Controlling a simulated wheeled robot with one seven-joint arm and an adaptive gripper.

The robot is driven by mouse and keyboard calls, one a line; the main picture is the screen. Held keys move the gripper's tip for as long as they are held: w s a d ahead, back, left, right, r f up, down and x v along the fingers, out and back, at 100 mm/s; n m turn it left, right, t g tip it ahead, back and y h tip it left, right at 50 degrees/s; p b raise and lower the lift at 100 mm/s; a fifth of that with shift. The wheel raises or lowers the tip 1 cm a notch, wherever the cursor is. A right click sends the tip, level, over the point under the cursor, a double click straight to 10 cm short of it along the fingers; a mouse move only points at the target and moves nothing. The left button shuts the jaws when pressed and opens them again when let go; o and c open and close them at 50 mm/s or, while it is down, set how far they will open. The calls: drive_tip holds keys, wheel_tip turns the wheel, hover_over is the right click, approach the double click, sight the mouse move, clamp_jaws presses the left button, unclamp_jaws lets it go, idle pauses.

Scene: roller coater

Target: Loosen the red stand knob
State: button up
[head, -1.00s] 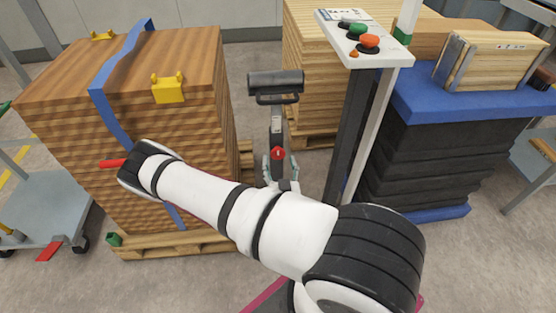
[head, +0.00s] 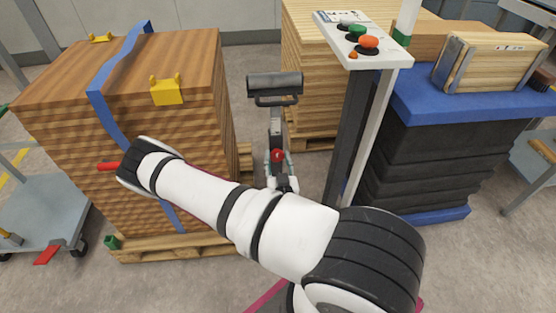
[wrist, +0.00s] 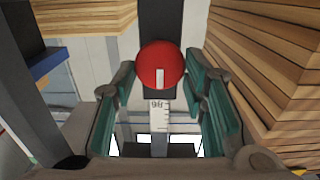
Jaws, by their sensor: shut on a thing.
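The red stand knob (head: 277,155) sits on the dark upright post of a roller stand (head: 275,84), below its black roller. In the wrist view the knob (wrist: 160,62) is round and red with a white mark low on its face. My gripper (wrist: 160,72) has its green-padded fingers on the left and right of the knob, shut on it. A scale strip (wrist: 159,114) with numbers runs down the post below the knob. In the head view my gripper (head: 279,168) is at the knob, partly hidden by my arm.
A strapped wood stack (head: 180,130) on a pallet (head: 190,246) stands close on the left. A control pedestal (head: 365,55) with buttons stands close on the right. Another wood stack (head: 312,70) is behind. A blue-topped dark stack (head: 425,150) stands further right.

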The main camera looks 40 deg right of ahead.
drive_tip(key=shift+n, duration=0.3)
drive_tip(key=n+p, duration=0.2)
drive_tip(key=n, duration=0.2)
drive_tip(key=shift+w+a, duration=0.1)
drive_tip(key=n, duration=0.5)
drive_tip(key=shift+f+p, duration=0.1)
drive_tip(key=shift+p, duration=0.25)
drive_tip(key=n, duration=0.5)
drive_tip(key=shift+w+a+f+b, duration=0.1)
drive_tip(key=shift+f+b, duration=0.05)
drive_tip(key=shift+b, duration=0.25)
drive_tip(key=shift+n+b, duration=0.75)
drive_tip(key=shift+n, duration=1.75)
drive_tip(key=o, duration=1.1)
